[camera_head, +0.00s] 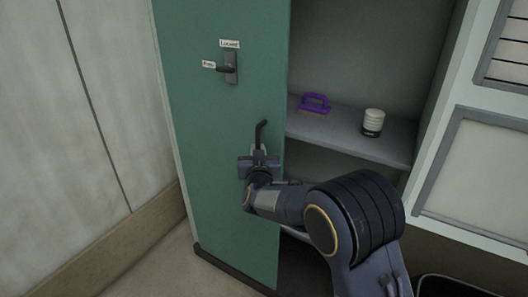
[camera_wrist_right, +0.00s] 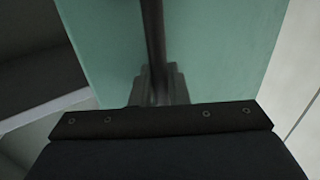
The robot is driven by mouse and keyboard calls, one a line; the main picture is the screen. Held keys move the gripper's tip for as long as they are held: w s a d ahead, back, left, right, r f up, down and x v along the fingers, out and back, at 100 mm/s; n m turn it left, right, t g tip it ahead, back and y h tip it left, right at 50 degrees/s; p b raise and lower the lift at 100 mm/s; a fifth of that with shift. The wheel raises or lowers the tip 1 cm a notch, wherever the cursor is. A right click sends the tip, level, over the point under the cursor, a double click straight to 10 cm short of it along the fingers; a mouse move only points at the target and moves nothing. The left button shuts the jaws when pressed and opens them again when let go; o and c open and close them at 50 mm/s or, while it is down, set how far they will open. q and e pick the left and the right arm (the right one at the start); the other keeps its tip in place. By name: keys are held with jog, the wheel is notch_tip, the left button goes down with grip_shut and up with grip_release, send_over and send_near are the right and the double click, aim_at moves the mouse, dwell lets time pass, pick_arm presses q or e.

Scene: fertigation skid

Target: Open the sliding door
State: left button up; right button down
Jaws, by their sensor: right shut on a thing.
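The green sliding door (camera_head: 200,140) covers the left part of the cabinet in the head view; the right part stands open onto shelves. A dark bar handle (camera_head: 261,132) rises near the door's right edge. My right gripper (camera_head: 259,157) is shut on this handle, and the arm hides the handle's lower part. In the right wrist view the handle (camera_wrist_right: 153,45) runs down between the fingers (camera_wrist_right: 155,88), with the green door (camera_wrist_right: 215,50) behind it. My left gripper is not in view.
A latch lever (camera_head: 230,68) with small labels sits higher on the door. A pale wall (camera_head: 95,110) is at left, and framed panels (camera_head: 475,170) are at right.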

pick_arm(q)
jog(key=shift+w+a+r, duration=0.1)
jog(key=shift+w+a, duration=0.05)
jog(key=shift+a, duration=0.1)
pick_arm(e)
jog(key=shift+w+a, duration=0.3)
jog(key=shift+a, duration=0.25)
jog(key=c, duration=1.8)
grip_release()
jog(key=s, duration=0.7)
jog(key=shift+s, duration=0.4)
